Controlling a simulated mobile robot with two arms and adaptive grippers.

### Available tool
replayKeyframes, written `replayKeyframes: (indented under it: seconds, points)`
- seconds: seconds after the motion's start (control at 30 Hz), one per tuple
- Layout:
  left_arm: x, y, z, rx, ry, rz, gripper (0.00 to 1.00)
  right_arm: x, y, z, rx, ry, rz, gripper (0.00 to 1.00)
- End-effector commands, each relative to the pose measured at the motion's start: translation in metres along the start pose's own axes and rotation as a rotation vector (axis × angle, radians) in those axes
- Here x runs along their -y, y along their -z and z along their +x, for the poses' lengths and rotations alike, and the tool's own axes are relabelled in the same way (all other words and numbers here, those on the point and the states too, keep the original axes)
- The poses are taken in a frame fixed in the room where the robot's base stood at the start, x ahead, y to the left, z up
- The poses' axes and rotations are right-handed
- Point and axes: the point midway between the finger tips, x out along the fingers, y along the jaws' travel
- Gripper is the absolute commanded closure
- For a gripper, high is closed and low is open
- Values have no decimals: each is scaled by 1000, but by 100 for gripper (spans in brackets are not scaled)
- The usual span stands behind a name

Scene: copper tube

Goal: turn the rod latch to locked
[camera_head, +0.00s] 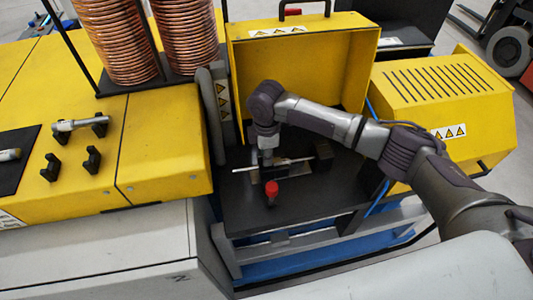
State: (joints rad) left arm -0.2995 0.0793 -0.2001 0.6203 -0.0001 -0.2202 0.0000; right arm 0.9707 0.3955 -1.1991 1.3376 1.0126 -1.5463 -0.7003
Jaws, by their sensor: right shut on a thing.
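My right gripper (268,158) points down over the dark work surface (235,205) inside the open yellow machine. It is shut at a thin pale rod (245,169) that lies nearly level across the fixture; I take this part to be the rod latch. The fingertips are small and dark, so the exact grip is hard to see. A red knob (271,189) stands just in front of the gripper, apart from it. A dark block (323,156) is at the rod's right end. My left gripper is not in view.
The raised yellow cover (345,55) stands behind. A vented yellow housing (440,90) is at the right. Copper coils (115,40) stand on a rack at the back left. Small black holders (92,160) sit on the left yellow panel.

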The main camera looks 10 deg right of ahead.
Motion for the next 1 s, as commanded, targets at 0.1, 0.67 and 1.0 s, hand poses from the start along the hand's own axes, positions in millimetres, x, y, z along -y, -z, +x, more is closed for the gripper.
replayKeyframes:
  seconds: [0.1,0.67,1.0]
  points:
    - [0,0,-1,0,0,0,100,-1,1,-2,-3,-4,-23,100]
    - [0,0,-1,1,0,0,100,-2,1,-2,-3,-5,-39,74]
    - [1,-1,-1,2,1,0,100,-1,0,-1,-2,-2,-38,58]
